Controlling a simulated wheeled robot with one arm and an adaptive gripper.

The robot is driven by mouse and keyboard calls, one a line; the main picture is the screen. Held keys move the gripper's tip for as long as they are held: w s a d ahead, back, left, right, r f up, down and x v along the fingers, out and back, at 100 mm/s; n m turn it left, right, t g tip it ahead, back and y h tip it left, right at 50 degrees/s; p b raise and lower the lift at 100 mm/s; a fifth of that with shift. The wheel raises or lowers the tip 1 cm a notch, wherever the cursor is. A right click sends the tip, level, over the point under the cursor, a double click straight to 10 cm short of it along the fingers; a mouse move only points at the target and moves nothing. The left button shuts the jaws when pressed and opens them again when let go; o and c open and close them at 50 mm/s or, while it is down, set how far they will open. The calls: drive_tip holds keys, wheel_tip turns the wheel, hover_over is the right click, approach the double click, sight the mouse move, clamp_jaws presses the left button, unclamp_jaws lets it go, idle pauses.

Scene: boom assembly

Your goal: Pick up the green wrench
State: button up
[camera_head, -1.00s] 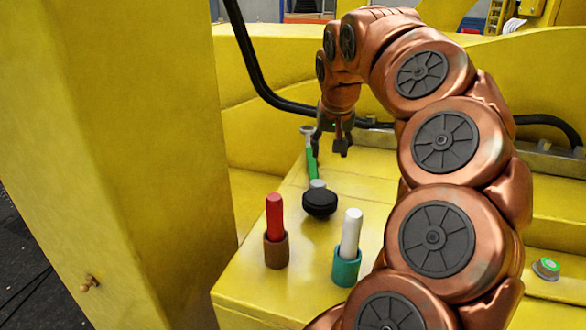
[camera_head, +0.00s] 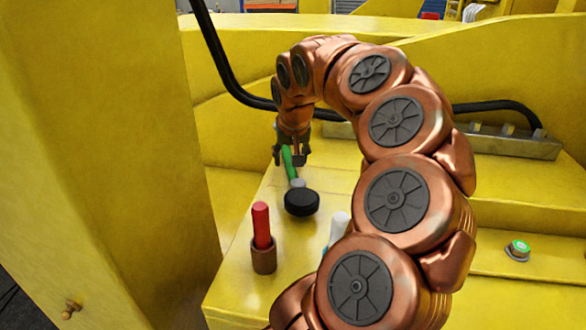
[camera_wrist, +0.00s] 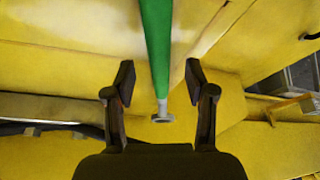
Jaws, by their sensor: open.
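The green wrench (camera_head: 289,163) stands out behind the black round knob on the yellow surface in the head view. In the wrist view the green wrench (camera_wrist: 157,45) runs down from the top edge, and its grey ring end lies between the two fingers. My gripper (camera_head: 291,158) points down at the wrench in the head view, and the wrench's upper part is partly hidden by it. In the wrist view my gripper (camera_wrist: 159,82) is open, with a finger on either side of the wrench and visible gaps to both.
A black round knob (camera_head: 301,202) stands in front of the wrench. A red stick in a brown cup (camera_head: 263,258) is at front left. A white stick (camera_head: 339,228) is partly hidden by my arm. A green button (camera_head: 518,249) is at right. A black hose (camera_head: 225,70) runs behind.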

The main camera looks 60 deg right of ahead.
sight(290, 162)
drive_tip(key=shift+x, duration=1.2)
clamp_jaws()
drive_tip(key=shift+p, duration=0.3)
